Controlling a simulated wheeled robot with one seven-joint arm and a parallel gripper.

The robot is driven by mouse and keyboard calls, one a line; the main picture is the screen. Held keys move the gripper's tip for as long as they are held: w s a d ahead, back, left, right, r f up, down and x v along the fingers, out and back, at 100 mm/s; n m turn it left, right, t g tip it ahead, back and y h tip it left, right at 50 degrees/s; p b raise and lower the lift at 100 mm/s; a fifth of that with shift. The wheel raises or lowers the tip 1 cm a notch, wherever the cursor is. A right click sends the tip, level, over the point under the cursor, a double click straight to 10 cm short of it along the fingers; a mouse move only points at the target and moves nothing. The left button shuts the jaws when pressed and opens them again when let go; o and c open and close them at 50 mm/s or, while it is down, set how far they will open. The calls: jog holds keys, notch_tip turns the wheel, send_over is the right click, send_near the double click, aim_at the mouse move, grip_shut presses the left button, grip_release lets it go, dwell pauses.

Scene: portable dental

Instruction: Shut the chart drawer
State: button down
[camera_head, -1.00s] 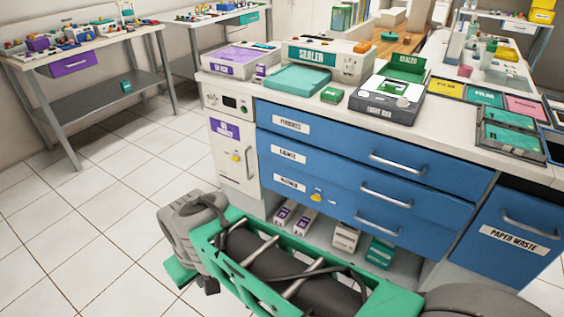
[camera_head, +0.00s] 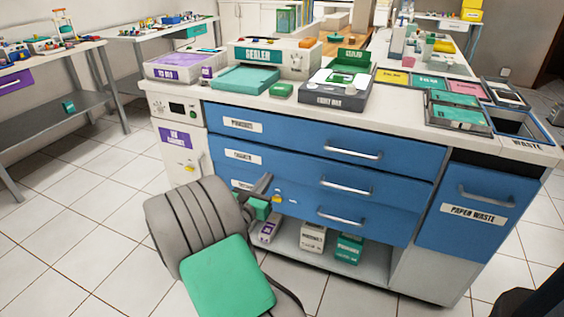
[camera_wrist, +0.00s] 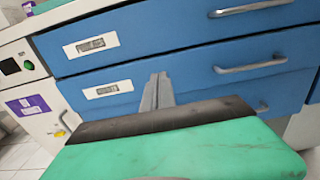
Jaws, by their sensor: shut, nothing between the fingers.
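The blue cabinet has three stacked drawers with silver handles: the top drawer (camera_head: 290,135), the middle drawer (camera_head: 295,172) and the bottom drawer (camera_head: 370,223). Their labels are too blurred to tell surely which is the chart drawer. No drawer clearly stands out from the front; a small opening cannot be ruled out. My gripper (camera_head: 263,184) is shut and empty, in front of the lower left drawer fronts, and hides part of the bottom label. In the wrist view my gripper's fingers (camera_wrist: 158,90) overlap the middle drawer front (camera_wrist: 200,85); contact cannot be told.
A white unit with a purple label (camera_head: 175,137) stands left of the drawers. The paper waste bin front (camera_head: 480,210) is at the right. Boxes (camera_head: 313,238) sit on the shelf below. The countertop holds a sealer (camera_head: 270,60) and trays. Tiled floor at left is clear.

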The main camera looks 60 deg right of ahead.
aim_at(285, 154)
jog(key=d+b, duration=0.1)
jog(key=d, duration=0.3)
jog(key=w+d+b, duration=0.1)
jog(key=d, duration=0.3)
jog(key=w+d+b, duration=0.1)
jog(key=d, duration=0.3)
